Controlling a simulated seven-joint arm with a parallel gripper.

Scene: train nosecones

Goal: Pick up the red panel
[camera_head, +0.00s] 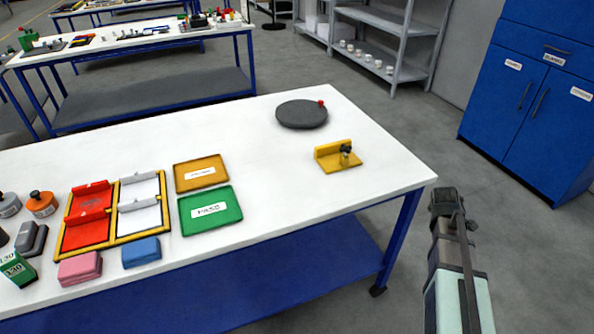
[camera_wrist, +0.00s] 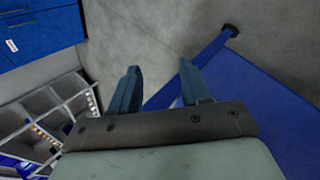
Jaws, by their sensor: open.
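The red panel (camera_head: 85,230) lies in the left bay of a yellow-framed tray (camera_head: 112,240) on the white table, left of centre in the head view. A matching white panel (camera_head: 138,217) lies in the right bay. My gripper (camera_head: 447,200) is off the table's right end, far to the right of the red panel. In the wrist view my gripper (camera_wrist: 158,85) has its two fingers apart with nothing between them. The red panel is not in the wrist view.
A green tray (camera_head: 225,222) and an orange tray (camera_head: 190,185) lie right of the yellow frame. Pink (camera_head: 80,270) and blue (camera_head: 141,257) blocks sit in front. A yellow fixture (camera_head: 325,161) and a grey disc (camera_head: 290,115) stand farther right. The table's middle is clear.

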